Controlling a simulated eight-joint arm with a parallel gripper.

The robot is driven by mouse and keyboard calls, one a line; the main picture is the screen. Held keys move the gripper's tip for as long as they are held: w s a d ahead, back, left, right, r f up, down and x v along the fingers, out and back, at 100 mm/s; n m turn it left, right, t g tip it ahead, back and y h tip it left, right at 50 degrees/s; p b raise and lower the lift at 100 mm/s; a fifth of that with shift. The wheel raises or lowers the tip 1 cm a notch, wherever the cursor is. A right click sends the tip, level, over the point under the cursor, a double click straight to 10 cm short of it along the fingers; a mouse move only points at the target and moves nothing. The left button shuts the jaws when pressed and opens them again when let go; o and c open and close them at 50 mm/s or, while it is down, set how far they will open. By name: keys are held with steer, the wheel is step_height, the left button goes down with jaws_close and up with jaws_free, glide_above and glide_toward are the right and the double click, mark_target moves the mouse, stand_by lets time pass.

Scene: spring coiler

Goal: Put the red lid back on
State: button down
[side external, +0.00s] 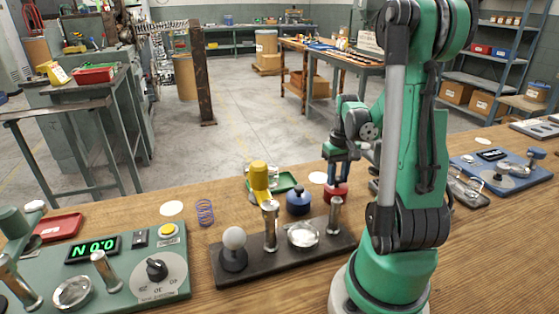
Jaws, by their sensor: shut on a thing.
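The red lid (336,191) is between the fingertips of my gripper (338,179), which is shut on it. The gripper points straight down over the wooden bench, behind the dark base plate. The lid is low, close to the bench top; I cannot tell whether it touches the surface or something under it. A dark blue round piece with a knob (299,202) stands to the left of the lid. No open container that clearly matches the red lid can be made out; part of the bench is hidden behind my arm.
A dark base plate (245,267) with metal posts, a white ball and a shallow dish lies in front. A yellow-topped post (260,178) and a green tray (285,183) are left of the gripper. A purple spring (205,212) and green control panel (125,270) are farther left.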

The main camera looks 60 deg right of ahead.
steer(key=shift+f, duration=0.1)
steer(key=shift+c, duration=0.9)
jaws_free()
steer(key=shift+r, duration=4.25)
